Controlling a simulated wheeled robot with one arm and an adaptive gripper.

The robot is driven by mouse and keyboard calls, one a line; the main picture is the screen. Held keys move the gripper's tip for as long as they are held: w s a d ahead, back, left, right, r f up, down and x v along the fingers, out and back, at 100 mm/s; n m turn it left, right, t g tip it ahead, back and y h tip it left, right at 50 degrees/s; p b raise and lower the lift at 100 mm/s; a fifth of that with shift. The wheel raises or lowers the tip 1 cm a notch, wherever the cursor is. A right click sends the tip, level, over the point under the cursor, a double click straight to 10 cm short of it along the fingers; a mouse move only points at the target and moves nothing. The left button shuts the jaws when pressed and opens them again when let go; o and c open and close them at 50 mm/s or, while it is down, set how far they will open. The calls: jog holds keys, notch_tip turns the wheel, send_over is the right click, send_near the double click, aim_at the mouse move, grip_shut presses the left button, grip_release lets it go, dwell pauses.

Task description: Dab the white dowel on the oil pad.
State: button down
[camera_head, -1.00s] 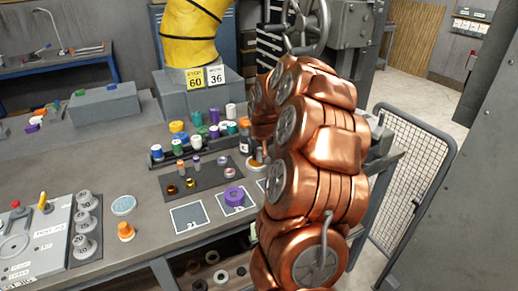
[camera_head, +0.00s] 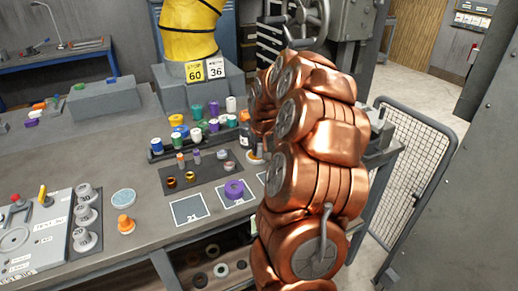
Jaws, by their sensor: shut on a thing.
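My gripper is not visible; my copper-coloured arm fills the right middle of the head view and hides whatever is behind it. I cannot see what the gripper holds. A pale blue round pad (camera_head: 124,197) lies flat on the bench, left of the dark mat. It may be the oil pad; nothing rests on it.
A dark mat (camera_head: 205,183) holds small rings and upright pieces. A purple ring (camera_head: 234,189) lies on a marked square, beside an empty one (camera_head: 190,209). An orange knob-like piece (camera_head: 125,224) stands near the front edge. A control panel (camera_head: 40,235) is at left.

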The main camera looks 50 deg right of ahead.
jog(key=shift+f+b, duration=0.35)
jog(key=shift+f, duration=0.05)
dwell(1.2)
jog(key=shift+r, duration=0.1)
jog(key=shift+r+p, duration=0.35)
jog(key=shift+r, duration=3.15)
jog(key=shift+a+f, duration=0.1)
